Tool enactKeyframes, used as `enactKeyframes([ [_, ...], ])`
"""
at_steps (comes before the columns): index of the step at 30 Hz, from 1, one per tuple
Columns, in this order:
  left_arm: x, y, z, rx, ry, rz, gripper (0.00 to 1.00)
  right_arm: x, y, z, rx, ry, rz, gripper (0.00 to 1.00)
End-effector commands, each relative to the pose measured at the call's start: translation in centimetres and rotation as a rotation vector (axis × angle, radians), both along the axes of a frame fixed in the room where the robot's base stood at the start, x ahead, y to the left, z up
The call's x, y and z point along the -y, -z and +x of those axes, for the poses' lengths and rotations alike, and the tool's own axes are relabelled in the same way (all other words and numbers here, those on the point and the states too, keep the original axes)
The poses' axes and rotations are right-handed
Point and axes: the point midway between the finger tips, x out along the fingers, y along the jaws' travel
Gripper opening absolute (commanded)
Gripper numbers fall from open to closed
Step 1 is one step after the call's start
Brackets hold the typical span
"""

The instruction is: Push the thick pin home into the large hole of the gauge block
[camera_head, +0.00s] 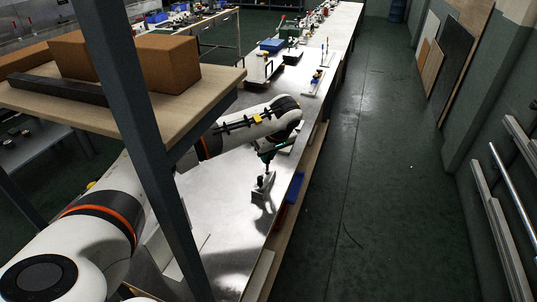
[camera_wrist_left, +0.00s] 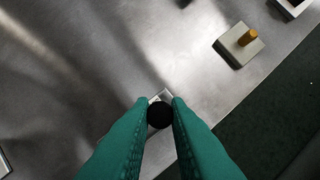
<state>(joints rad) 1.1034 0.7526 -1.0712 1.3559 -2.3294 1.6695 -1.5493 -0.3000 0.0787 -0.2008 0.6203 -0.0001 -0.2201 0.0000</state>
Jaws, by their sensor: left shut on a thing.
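My left gripper (camera_head: 267,160) reaches down over the metal bench. In the left wrist view its green fingers (camera_wrist_left: 160,117) are closed on the round black head of the thick pin (camera_wrist_left: 159,116). A small pale block, which looks like the gauge block (camera_wrist_left: 166,96), shows just behind the head and is mostly hidden by it and the fingers. In the head view the block (camera_head: 262,194) sits on the bench below the gripper, with a dark upright part on it. How deep the pin sits in the hole cannot be told. My right gripper is not in view.
A pale block with an orange peg (camera_wrist_left: 247,38) stands apart at the upper right of the wrist view. The bench edge drops to the dark floor nearby on the right. A blue bin (camera_head: 291,190) sits below that edge. A dark post (camera_head: 150,150) crosses the head view.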

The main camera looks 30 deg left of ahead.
Motion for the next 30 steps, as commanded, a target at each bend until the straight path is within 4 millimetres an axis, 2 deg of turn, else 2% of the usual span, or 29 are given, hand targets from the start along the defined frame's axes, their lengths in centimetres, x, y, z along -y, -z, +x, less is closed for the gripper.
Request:
enactKeyframes([
  [19,0.0,0.1,0.0,-0.001,0.0,0.0,0.0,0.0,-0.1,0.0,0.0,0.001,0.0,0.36],
  [30,0.0,0.9,0.0,-0.001,0.0,0.0,0.0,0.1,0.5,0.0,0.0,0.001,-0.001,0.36],
])
